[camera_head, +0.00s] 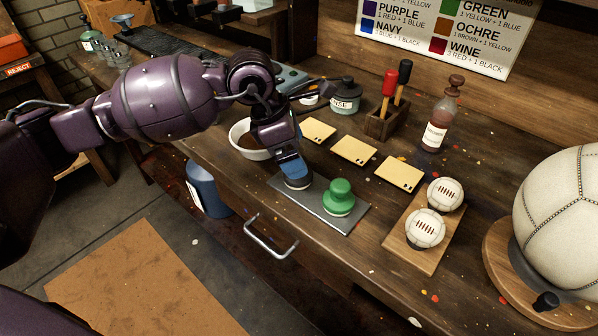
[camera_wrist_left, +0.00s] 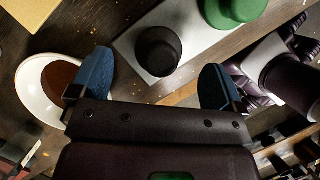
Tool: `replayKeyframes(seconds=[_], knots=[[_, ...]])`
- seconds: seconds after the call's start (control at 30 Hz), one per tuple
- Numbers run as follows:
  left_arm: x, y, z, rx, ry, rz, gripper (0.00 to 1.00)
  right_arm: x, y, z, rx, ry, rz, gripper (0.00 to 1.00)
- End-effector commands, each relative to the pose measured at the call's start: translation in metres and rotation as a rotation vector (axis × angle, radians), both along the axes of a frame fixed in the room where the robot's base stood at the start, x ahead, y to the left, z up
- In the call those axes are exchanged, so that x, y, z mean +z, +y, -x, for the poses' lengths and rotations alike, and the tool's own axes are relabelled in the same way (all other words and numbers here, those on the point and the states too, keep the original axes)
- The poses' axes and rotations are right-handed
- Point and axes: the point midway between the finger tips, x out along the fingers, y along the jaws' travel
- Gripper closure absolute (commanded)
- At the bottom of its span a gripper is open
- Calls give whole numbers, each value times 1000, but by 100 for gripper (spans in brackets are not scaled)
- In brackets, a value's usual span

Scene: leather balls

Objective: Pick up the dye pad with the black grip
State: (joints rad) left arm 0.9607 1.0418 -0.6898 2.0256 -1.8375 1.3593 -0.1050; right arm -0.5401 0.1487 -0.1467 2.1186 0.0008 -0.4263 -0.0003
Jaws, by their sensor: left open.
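The dye pad with the black grip (camera_wrist_left: 158,50) stands on a grey metal tray (camera_wrist_left: 190,20). In the left wrist view the dark grip lies slightly ahead of and between the blue fingers of my left gripper (camera_wrist_left: 155,66). The fingers are apart, with visible space on both sides of the grip. The green dye pad (camera_head: 339,197) stands on the same tray (camera_head: 324,219), to the right. My right gripper is not in view.
A white bowl of brown liquid (camera_head: 240,130) stands behind my left gripper. Several tan squares (camera_head: 354,150) lie behind the tray. Two small balls (camera_head: 425,228) sit on a wooden board to the right. A drawer handle (camera_head: 270,242) juts from the bench front.

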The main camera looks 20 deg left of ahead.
Motion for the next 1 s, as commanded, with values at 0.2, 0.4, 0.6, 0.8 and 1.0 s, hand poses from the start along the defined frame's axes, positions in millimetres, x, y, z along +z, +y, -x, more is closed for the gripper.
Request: replayKeyframes(seconds=[0.2, 0.4, 0.6, 0.8, 1.0], knots=[[-19, -5, 0, 0, 3, 1, 5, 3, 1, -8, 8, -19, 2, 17], [-45, -13, -3, 0, 3, 0, 5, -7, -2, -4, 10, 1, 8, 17], [-49, -15, -5, -1, -2, 1, 5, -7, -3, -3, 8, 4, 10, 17], [-48, -15, -5, 0, -3, 1, 21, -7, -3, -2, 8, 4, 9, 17], [-48, -15, -5, 0, -1, 1, 51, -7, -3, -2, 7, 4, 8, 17]])
